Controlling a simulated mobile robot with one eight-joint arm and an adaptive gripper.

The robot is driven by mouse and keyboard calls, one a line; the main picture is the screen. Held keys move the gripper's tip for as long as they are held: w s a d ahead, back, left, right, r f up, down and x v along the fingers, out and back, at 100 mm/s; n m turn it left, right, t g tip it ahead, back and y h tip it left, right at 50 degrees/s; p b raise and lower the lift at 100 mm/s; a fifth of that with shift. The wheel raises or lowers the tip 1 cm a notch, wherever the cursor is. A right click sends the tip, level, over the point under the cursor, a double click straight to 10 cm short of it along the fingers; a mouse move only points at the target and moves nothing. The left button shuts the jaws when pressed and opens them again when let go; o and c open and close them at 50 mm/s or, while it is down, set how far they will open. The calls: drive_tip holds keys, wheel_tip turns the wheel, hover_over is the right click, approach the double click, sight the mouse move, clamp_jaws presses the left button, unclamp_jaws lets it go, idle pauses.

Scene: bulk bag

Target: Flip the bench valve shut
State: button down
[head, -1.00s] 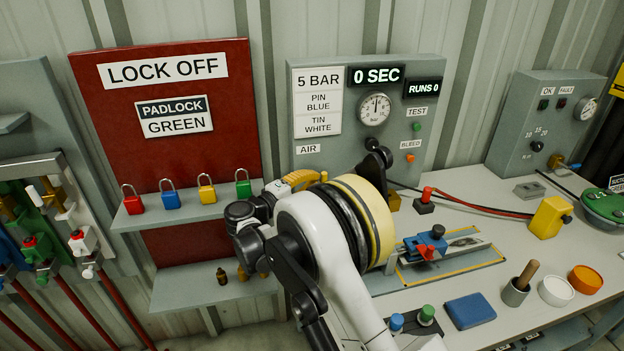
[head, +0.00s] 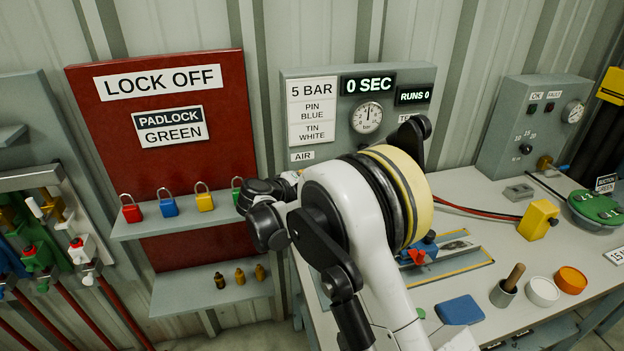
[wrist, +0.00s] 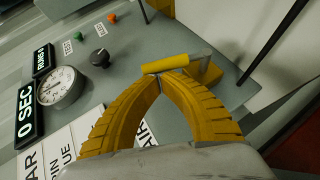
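The bench valve shows in the wrist view, with a yellow lever handle (wrist: 166,63) joined to a grey stem and a yellow body (wrist: 211,73) on the grey panel's side. My gripper (wrist: 158,77) has two yellow ribbed fingers whose tips meet. The tips are right at the lever's near side, close to its free end; I cannot tell whether they touch it. Nothing shows between the fingers. In the head view my own arm hides the valve and most of the gripper, in front of the grey test panel (head: 312,132).
The bench (head: 470,215) carries a clamp fixture (head: 420,250), a yellow block (head: 538,220), a blue pad (head: 460,309) and small cups. A red lock-off board (head: 165,150) with padlocks stands left of the panel. A black knob (wrist: 100,57) sits near the gauge (wrist: 60,87).

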drive_tip(key=d+y+p, duration=0.1)
drive_tip(key=d+m+g+y+p, duration=0.1)
drive_tip(key=shift+w+d+m+g+y, duration=0.3)
drive_tip(key=shift+w+d+y, duration=0.05)
drive_tip(key=shift+y, duration=0.05)
drive_tip(key=w+d+f+m+g+y, duration=0.1)
drive_tip(key=d+f+m+g+y, duration=0.1)
drive_tip(key=d+f+y, duration=0.2)
drive_tip(key=shift+w+f+y, duration=0.15)
drive_tip(key=shift+f+y, duration=0.15)
drive_tip(key=shift+y, duration=0.4)
drive_tip(key=shift+d, duration=0.15)
drive_tip(key=s+d+r+p, duration=0.1)
drive_tip(key=s+r+p, duration=0.3)
drive_tip(key=r, duration=0.8)
drive_tip(key=shift+s+p, duration=0.3)
drive_tip(key=shift+p, duration=0.25)
